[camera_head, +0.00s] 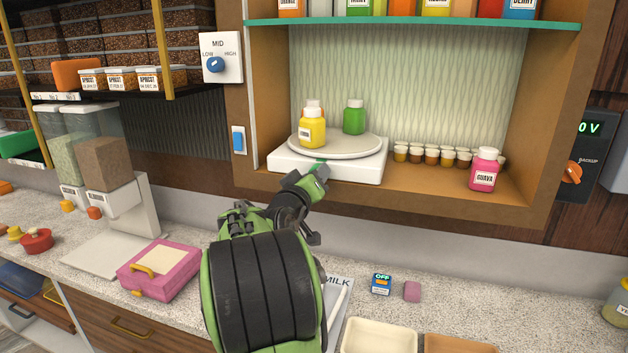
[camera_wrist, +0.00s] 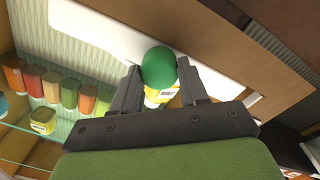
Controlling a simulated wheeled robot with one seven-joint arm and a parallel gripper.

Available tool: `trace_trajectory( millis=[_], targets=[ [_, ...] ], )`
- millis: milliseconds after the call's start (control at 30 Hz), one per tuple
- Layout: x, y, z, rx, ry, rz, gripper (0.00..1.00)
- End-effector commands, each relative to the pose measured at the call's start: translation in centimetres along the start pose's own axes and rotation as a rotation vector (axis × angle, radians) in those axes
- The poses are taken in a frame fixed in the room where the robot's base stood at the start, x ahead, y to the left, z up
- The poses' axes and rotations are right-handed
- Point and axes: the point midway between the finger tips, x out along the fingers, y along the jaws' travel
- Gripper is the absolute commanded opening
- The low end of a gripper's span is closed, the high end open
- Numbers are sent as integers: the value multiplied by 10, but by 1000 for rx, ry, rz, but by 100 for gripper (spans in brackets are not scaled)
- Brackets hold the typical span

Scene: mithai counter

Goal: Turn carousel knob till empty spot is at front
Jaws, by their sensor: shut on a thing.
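The carousel is a round grey-white plate (camera_head: 345,147) on a white box base (camera_head: 355,172) in the wooden cabinet. A yellow bottle (camera_head: 312,130) stands at its front left, with another bottle (camera_head: 313,104) partly hidden behind it. A green bottle (camera_head: 354,117) stands at the back right. The plate's front right is bare. My gripper (camera_head: 318,177) is at the front of the base. In the wrist view my gripper (camera_wrist: 158,78) is shut on a round green knob (camera_wrist: 158,66). Part of a yellow labelled bottle shows beyond the knob (camera_wrist: 161,95).
Small brown-and-yellow cups (camera_head: 431,157) and a pink guava bottle (camera_head: 484,170) stand right of the carousel. A glass shelf (camera_head: 410,22) with jars is above. A pink box (camera_head: 160,270) sits on the counter (camera_head: 470,268) below. The cabinet side wall (camera_head: 258,90) is close on the left.

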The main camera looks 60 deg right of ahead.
Motion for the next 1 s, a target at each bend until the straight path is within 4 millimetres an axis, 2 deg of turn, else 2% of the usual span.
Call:
trace_trajectory(
  millis=[700,1000],
  targets=[
    [0,-2,0,-677,22,0,13],
    [0,-2,1,-912,28,1,13]
  ],
)
